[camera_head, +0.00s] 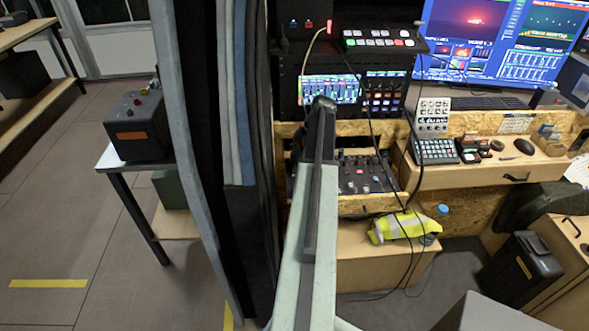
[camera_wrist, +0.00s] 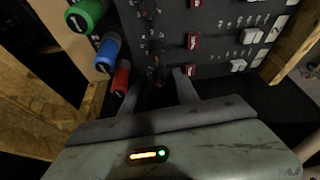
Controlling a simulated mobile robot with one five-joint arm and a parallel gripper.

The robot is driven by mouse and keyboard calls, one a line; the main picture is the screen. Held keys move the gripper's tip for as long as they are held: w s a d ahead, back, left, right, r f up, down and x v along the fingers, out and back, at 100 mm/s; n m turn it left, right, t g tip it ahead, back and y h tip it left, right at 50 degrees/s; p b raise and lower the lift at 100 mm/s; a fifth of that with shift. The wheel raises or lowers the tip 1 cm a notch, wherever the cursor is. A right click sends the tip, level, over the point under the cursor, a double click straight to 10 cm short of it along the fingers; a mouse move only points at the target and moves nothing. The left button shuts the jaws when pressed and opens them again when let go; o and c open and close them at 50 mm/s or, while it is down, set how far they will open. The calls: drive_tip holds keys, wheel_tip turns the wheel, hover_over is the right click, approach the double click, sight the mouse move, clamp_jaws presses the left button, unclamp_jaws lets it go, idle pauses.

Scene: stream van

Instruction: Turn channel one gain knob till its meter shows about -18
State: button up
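A black control panel (camera_wrist: 215,18) fills the top of the wrist view; it also shows in the head view (camera_head: 350,178), in a chipboard housing. It carries a column of small black knobs, and the lowest one (camera_wrist: 156,72) is near my fingertips. Which knob is channel one gain cannot be read. My gripper (camera_wrist: 162,84) has its two dark fingers apart, pointing at the panel below the knob column. Whether they touch the knob is too dark to tell. In the head view my arm hides the gripper. A lit screen (camera_head: 330,89) above the panel shows coloured bars; its values are unreadable.
Green (camera_wrist: 88,12), blue (camera_wrist: 107,52) and red (camera_wrist: 121,77) cylinders stick out left of the fingers. Red switches (camera_wrist: 193,41) and white buttons (camera_wrist: 238,65) lie to the right. Wooden side walls (camera_wrist: 292,40) flank the panel. A black cable (camera_head: 372,125) hangs in front of it.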

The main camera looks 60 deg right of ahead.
clamp_jaws()
drive_tip(key=shift+a, duration=0.3)
drive_tip(key=shift+d, duration=0.3)
